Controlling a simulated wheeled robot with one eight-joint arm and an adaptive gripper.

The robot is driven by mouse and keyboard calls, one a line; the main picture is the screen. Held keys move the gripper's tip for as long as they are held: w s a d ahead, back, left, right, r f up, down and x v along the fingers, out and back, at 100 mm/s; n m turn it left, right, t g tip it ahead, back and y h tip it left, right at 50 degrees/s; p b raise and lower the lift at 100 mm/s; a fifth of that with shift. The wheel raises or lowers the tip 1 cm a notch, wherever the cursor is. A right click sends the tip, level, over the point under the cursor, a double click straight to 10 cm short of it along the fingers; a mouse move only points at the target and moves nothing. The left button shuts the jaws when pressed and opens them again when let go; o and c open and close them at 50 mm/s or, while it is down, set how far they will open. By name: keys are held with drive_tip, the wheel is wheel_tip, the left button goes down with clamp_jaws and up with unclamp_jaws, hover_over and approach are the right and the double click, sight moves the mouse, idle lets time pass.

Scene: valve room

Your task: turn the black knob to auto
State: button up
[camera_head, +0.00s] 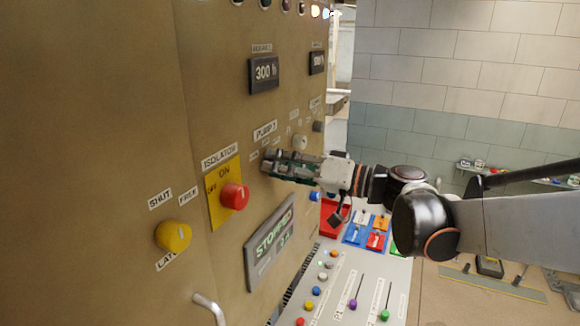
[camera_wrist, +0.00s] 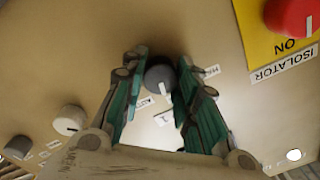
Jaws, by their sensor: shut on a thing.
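The black knob (camera_wrist: 159,76) sits between the two fingers of my gripper (camera_wrist: 161,64) in the wrist view. My gripper is shut on it. The knob's white pointer mark points down in that picture, towards a small label (camera_wrist: 164,118). A label that seems to read AUTO (camera_wrist: 145,102) is just to the left of that, and another label (camera_wrist: 211,71) is to the right of the fingers. In the head view my gripper (camera_head: 267,161) is up against the tan panel, below the PUMP label (camera_head: 265,131), and hides the knob.
A yellow ISOLATOR plate (camera_head: 224,194) with a red knob (camera_head: 235,196) is left of my gripper. A STOPPED display (camera_head: 270,242) is below. A white knob (camera_head: 299,142) and a grey knob (camera_head: 318,126) are farther along the panel. A control desk (camera_head: 345,285) stands below right.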

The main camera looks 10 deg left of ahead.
drive_tip(key=m, duration=0.5)
drive_tip(key=shift+m, duration=0.4)
idle(0.4)
drive_tip(key=o, duration=1.1)
drive_tip(key=v, duration=1.2)
drive_tip(key=shift+f, duration=0.15)
drive_tip(key=shift+b, duration=0.3)
